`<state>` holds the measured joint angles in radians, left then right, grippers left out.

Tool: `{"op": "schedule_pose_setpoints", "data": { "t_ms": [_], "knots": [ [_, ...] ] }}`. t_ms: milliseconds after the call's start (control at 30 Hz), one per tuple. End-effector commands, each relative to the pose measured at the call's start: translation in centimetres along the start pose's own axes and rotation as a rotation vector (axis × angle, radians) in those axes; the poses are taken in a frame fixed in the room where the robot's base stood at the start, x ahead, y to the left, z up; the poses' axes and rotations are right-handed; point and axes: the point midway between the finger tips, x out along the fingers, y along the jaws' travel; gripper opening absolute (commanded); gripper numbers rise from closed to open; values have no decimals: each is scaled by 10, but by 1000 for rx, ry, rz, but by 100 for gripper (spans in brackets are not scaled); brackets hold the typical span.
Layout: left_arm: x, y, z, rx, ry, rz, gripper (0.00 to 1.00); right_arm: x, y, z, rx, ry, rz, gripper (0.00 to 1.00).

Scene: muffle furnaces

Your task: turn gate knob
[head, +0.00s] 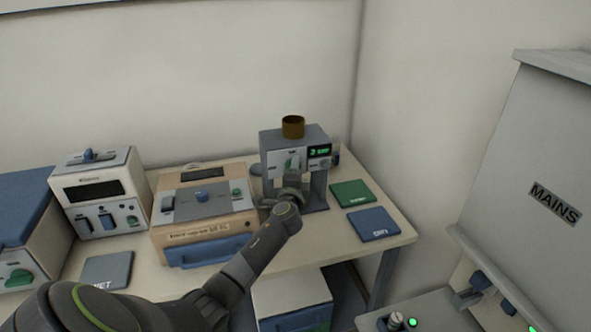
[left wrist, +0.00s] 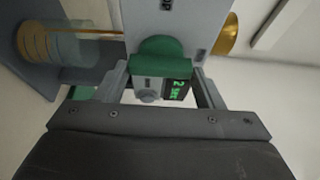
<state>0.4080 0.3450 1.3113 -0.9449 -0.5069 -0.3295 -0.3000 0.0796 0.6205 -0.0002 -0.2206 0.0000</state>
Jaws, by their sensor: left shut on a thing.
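The grey device (head: 310,186) with a brown cup-like top (head: 293,127) stands at the back right of the bench. Its green knob (head: 291,161) is on the front panel, beside a small display with green text (head: 319,151). In the left wrist view the green knob (left wrist: 161,56) sits between the two fingers of my left gripper (left wrist: 162,82), which is shut on it. In the head view my left gripper (head: 291,186) is in front of the device and partly hidden by my wrist. My right gripper is in neither view.
A beige furnace with a blue handle (head: 208,250) and a white unit (head: 101,194) stand left of the device. A green pad (head: 352,194) and a blue pad (head: 373,223) lie to its right. A grey MAINS cabinet (head: 540,170) stands at the far right.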

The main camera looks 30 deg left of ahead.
Motion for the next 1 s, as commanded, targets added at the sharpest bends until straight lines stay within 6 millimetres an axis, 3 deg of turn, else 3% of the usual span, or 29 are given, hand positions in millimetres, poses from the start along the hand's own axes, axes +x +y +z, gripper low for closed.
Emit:
{"op": "schedule_pose_setpoints", "data": {
  "t_ms": [400, 433, 567, 1000],
  "knots": [
    [0, 2, 0, 9, -1, 6, 39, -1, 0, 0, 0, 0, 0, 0],
    [0, 2, 0, 9, -1, 6, 64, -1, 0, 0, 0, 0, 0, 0],
    [0, 2, 0, 8, -1, 5, 81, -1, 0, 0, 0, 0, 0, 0],
    [-7, 1, 0, 6, 0, 3, 84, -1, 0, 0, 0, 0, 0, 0]
  ]
}}
